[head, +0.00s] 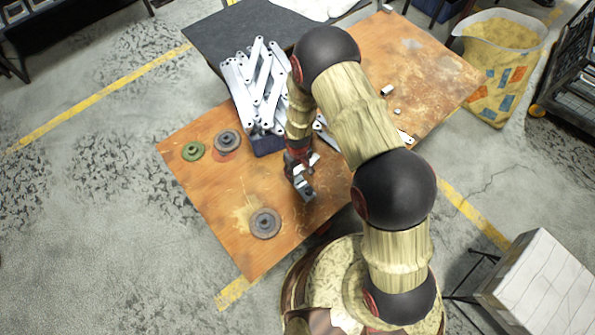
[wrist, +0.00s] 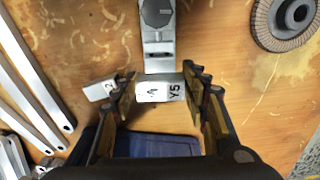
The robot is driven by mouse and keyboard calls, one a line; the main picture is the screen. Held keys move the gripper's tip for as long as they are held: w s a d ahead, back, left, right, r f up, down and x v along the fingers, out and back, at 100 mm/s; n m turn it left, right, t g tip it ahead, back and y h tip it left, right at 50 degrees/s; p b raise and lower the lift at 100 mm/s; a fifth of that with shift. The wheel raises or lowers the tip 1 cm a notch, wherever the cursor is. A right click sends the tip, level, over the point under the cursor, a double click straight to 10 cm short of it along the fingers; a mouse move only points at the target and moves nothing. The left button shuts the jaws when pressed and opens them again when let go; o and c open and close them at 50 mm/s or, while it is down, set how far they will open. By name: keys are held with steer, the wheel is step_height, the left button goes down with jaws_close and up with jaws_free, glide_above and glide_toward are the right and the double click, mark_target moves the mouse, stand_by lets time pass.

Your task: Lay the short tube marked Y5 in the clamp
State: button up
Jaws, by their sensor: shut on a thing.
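My gripper (wrist: 161,92) is shut on the short tube marked Y5 (wrist: 173,91), which lies crosswise between the two fingers with its label facing the camera. In the head view my gripper (head: 298,163) is over the wooden table, just behind the clamp. The grey clamp (wrist: 158,48) has a round dark knob and stands just beyond the tube in the wrist view. It also shows in the head view (head: 305,192). The tube is at the clamp's near end; I cannot tell whether they touch. The tube is hardly visible in the head view.
A pale piece with a mark like 2 (wrist: 100,91) is beside the left finger. Long galvanized brackets (head: 258,80) are piled in a blue crate (head: 266,145) behind my gripper. Grinding discs (head: 265,223) lie on the table (head: 190,185). Small metal pieces (head: 387,90) lie at right.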

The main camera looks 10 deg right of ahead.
steer(key=shift+f+b, duration=1.3)
steer(key=shift+f, duration=0.85)
steer(key=o, duration=1.2)
steer(key=shift+o, duration=0.2)
step_height(320, 180, up, 12)
